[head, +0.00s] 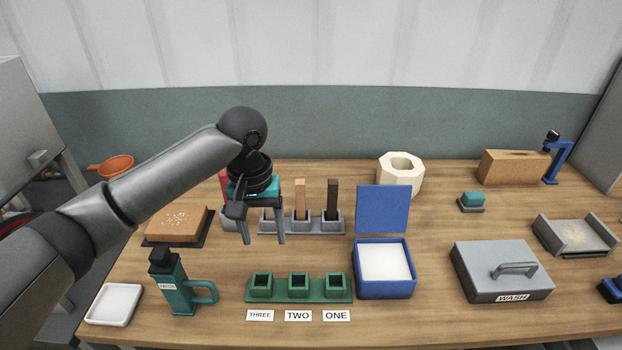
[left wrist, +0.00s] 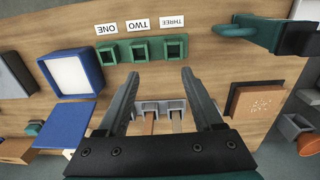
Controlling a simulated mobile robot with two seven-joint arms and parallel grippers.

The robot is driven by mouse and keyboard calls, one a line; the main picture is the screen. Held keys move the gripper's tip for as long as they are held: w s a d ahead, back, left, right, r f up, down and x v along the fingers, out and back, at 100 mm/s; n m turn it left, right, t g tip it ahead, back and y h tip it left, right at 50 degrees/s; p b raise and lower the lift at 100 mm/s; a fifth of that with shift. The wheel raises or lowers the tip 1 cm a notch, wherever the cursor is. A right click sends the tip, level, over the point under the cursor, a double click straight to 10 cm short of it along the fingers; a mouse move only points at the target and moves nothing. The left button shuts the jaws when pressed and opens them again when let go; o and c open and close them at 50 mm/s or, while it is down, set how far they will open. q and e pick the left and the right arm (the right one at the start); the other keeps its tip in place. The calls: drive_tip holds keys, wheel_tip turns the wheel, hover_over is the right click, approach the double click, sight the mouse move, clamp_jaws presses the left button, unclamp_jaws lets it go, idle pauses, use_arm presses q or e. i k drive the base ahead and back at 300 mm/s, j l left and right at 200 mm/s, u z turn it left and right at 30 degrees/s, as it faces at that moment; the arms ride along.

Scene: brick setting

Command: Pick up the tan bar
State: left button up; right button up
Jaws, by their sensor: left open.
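My right gripper is not in view.
A green three-socket block (head: 299,290) with labels sits in front. An open blue box (head: 384,294) stands to the right, a teal bottle (head: 180,290) front left, and a brown block on a dark tray (head: 177,224) left. A cream hollow octagonal piece (head: 401,176) stands behind.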

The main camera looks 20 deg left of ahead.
sight(301, 184)
drive_tip(key=i, duration=0.85)
